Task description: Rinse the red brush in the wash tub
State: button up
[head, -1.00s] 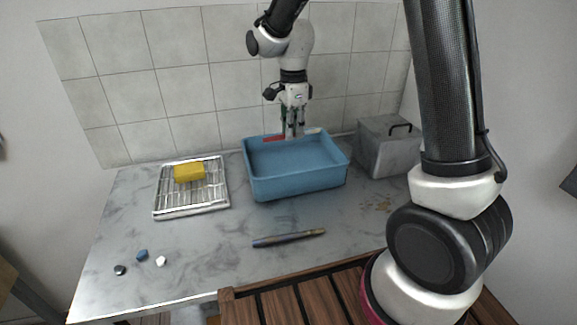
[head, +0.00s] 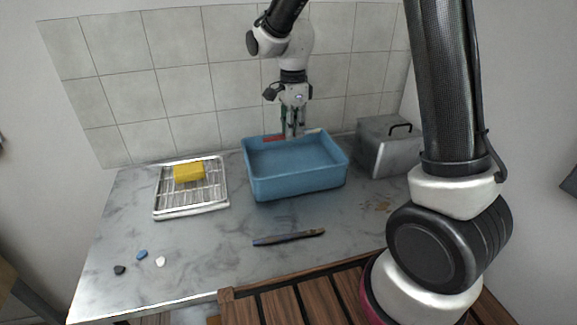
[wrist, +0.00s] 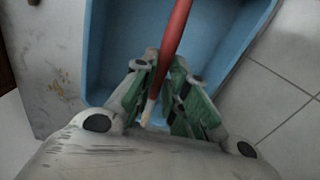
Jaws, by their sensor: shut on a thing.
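The red brush (wrist: 176,32) is held between the green-padded fingers of my gripper (wrist: 160,95), which is shut on it. Its red handle runs up through the wrist view, with a pale end near the fingers. In the head view, a red part of the brush (head: 273,138) shows left of my gripper (head: 293,134). The blue wash tub (head: 297,183) stands at the back of the counter, and my gripper is over its far side. The tub also fills much of the wrist view (wrist: 97,60). I cannot tell whether the brush touches the tub or any water.
A wire rack (head: 191,211) with a yellow sponge (head: 189,171) lies left of the tub. A grey metal box (head: 385,152) stands right. A dark stick (head: 289,238) lies in front. Small black, blue and white pieces (head: 160,261) lie front left. The tiled wall is close behind.

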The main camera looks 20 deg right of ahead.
dwell(0.4)
jog(key=shift+r, duration=1.95)
